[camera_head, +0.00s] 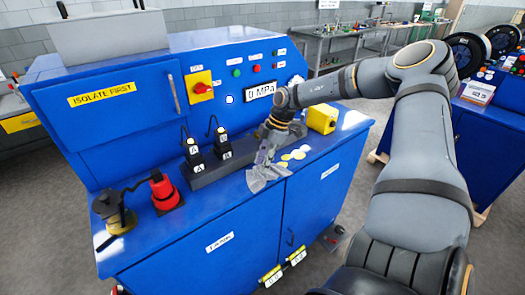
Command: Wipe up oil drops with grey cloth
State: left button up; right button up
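The grey cloth (262,180) is crumpled and hangs at the front edge of the blue bench top. My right gripper (267,158) points down at it, and its fingers look shut on the cloth's upper part. Several yellow oil drops (298,154) lie on the bench top just to the right of the cloth, some close together. The cloth and gripper may hide more of the surface beside them. My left gripper is not in view.
On the blue bench (235,210), a grey block with two black fittings (222,145) stands left of the cloth. A red fitting (163,190) and a black-and-brass device (115,212) stand farther left. A yellow box (322,118) sits behind the drops.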

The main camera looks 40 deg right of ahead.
jog(key=o, duration=0.8)
jog(key=shift+f, duration=0.1)
